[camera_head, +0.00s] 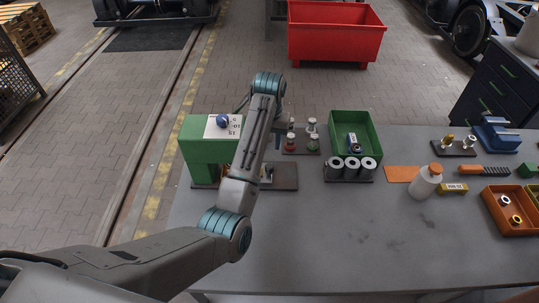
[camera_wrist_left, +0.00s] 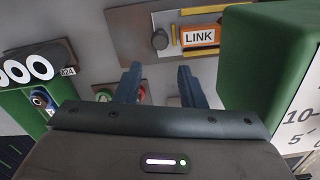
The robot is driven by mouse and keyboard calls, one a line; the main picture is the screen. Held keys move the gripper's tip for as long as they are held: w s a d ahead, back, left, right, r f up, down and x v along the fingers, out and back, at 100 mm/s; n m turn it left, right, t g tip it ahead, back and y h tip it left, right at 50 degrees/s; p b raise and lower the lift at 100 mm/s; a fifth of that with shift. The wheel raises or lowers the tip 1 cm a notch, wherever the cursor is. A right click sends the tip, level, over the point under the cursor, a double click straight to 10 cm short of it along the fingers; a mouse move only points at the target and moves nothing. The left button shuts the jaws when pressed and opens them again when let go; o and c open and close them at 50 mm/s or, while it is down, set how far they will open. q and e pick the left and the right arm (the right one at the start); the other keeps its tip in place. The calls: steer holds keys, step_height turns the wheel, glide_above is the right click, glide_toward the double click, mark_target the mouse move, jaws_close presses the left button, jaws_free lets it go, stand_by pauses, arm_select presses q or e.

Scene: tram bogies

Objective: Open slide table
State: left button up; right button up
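A low plate (camera_head: 285,178) stands beside the green housing at the left end of the bench, partly hidden by my left forearm. In the left wrist view the plate (camera_wrist_left: 128,22) carries a grey round knob (camera_wrist_left: 160,39), yellow strips and an orange block with a white LINK label (camera_wrist_left: 200,36). I take this for the slide table; how far it is open I cannot tell. My left gripper (camera_wrist_left: 158,70) has its two fingers apart with nothing between them, pointing towards the plate near the knob. My right gripper does not show.
The green housing (camera_head: 206,152) with a white scale card (camera_head: 222,127) stands close beside the left gripper. A stand of small red and green items (camera_head: 301,143), a green bin (camera_head: 350,124) and several grey rollers (camera_head: 353,168) lie to the right. The front middle of the bench (camera_head: 330,240) is clear.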

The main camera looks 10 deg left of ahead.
mark_target(269, 166)
arm_select(q)
step_height(269, 166, down, 3)
steer(key=b, duration=0.2)
steer(key=shift+r+b, duration=0.1)
steer(key=shift+b, duration=0.3)
step_height(269, 166, down, 7)
steer(key=p, duration=0.3)
steer(key=shift+r, duration=0.2)
steer(key=shift+f, duration=0.65)
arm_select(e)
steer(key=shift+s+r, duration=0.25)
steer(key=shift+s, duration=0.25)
